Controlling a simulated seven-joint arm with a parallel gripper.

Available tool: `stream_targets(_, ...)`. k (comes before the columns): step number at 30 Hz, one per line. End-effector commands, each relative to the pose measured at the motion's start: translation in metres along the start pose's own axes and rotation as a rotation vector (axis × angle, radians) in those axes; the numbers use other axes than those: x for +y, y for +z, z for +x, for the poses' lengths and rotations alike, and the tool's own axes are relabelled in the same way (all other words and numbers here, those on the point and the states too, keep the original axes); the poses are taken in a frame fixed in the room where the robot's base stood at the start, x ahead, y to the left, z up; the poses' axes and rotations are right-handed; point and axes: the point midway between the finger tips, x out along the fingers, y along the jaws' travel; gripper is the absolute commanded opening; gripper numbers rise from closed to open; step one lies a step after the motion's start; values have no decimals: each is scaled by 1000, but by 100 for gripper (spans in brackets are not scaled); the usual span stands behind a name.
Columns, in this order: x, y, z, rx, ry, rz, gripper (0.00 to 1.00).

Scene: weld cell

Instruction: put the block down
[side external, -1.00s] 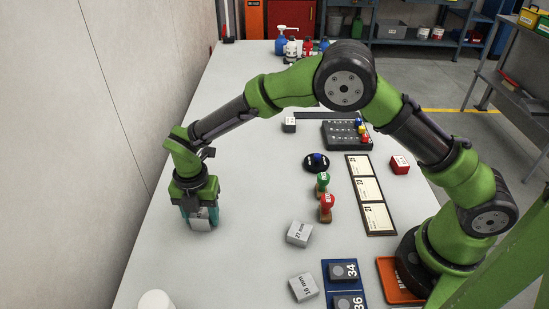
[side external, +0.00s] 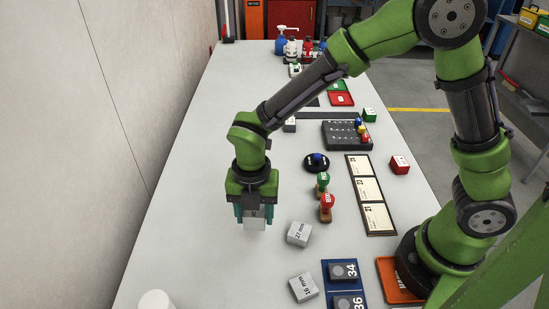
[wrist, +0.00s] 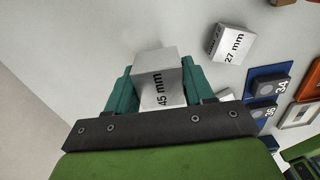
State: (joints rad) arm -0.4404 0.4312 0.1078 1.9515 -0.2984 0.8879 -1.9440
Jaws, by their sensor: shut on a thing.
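My gripper (side external: 255,213) has teal fingers and is shut on a grey metal block (side external: 255,220). In the wrist view the held block (wrist: 157,72) is marked "45 mm" and sits between the two fingers. In the side view it hangs low over the pale table (side external: 200,150), left of the 27 mm block. I cannot tell whether its underside touches the table.
A 27 mm block (side external: 299,234) and a 16 mm block (side external: 304,287) lie to the right and front. Red (side external: 327,207) and green (side external: 322,185) stamps stand right of the gripper. A blue tray (side external: 345,287) holds dark blocks. The table's left side is clear.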

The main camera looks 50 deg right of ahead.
Motion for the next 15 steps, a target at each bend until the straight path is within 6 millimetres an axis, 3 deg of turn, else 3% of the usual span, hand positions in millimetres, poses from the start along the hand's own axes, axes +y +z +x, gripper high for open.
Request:
stream_targets(5, -23, -4, -3, 0, 1, 0, 13)
stream_targets(8, -30, 4, -4, -2, 4, 24, 13)
stream_targets(11, -35, 26, -9, -5, 17, 86, 13)
stream_targets(15, -48, 74, -23, -12, 33, 163, 13)
